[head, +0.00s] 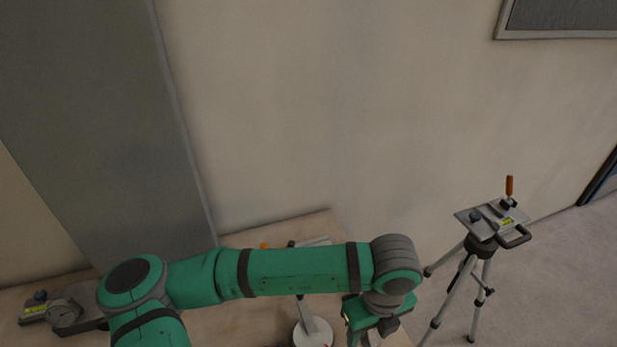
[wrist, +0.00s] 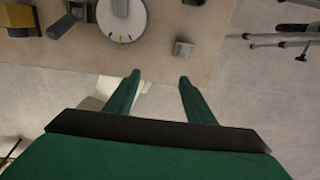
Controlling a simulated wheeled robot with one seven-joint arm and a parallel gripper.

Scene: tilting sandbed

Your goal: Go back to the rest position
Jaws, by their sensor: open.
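My gripper (wrist: 158,78) shows in the wrist view with its two green fingers spread apart and nothing between them. It hangs over the front edge of a wooden table (wrist: 205,60), pointing down. In the head view my green arm reaches across to the right, and the gripper is partly cut off at the bottom edge. A round white dial (wrist: 122,18) with coloured marks lies on the table just beyond the fingers. A small grey block (wrist: 183,48) sits to its right, apart from the fingers.
A tripod (head: 480,260) with a plate and an orange-handled tool stands on the floor to the right. A grey device with a level (head: 66,312) is at the table's left. A wall (head: 330,110) rises behind the table. Open floor (head: 570,285) lies at the right.

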